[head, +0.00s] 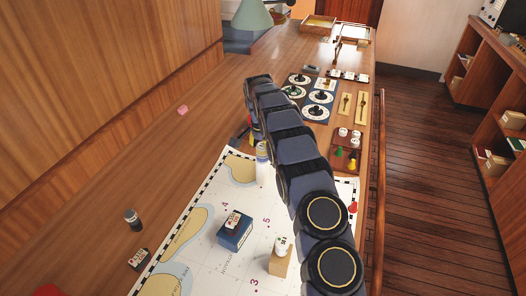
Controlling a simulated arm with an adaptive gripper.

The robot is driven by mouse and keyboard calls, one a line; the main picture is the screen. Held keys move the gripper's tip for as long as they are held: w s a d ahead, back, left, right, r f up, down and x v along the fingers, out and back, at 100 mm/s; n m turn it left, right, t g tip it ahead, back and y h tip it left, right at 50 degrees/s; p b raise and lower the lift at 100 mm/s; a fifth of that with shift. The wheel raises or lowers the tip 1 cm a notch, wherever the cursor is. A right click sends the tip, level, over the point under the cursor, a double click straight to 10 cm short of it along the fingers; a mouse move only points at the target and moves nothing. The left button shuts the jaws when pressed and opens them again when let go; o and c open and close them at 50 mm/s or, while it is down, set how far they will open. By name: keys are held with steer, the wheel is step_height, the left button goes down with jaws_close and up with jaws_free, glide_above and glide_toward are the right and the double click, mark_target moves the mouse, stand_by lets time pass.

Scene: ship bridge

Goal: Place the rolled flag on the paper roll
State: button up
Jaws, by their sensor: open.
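A small upright cylinder with blue and yellowish bands (262,150) stands near the chart's far edge. It looks like the rolled flag, but it is too small to be sure. Below it is a pale white upright shape (262,173), which may be the paper roll; I cannot tell whether the two touch. My gripper (248,137) is open and points down just left of and behind the banded cylinder. My arm hides part of that area, and I see nothing held between the fingers.
On the chart (205,248) stand a blue box (235,235) and a wooden block (280,264), each with a small item on top. Dial plates (318,104) and a peg tray (345,158) lie right of my arm.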

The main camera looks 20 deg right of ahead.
mark_target(260, 147)
steer(key=r, duration=0.6)
steer(key=a+r, duration=0.1)
steer(key=r, duration=0.3)
steer(key=shift+s, duration=0.1)
steer(key=shift+a+r, duration=0.15)
steer(key=shift+r, duration=0.55)
steer(key=s+a+r+n+g, duration=0.1)
steer(key=s+a+r+n, duration=0.3)
steer(key=s, duration=0.5)
steer(key=s+a+r+n, duration=0.3)
steer(key=s+a+r, duration=0.25)
steer(key=s, duration=0.35)
steer(key=s+a+f+n, duration=0.1)
steer(key=s+a+n, duration=0.2)
steer(key=s, duration=0.9)
steer(key=s+a+f+n+g+y, duration=0.1)
steer(key=s+a+n, duration=0.3)
steer(key=s, duration=0.9)
steer(key=shift+s+f+n, duration=0.2)
steer(key=shift+s+n, duration=0.1)
steer(key=shift+n, duration=0.1)
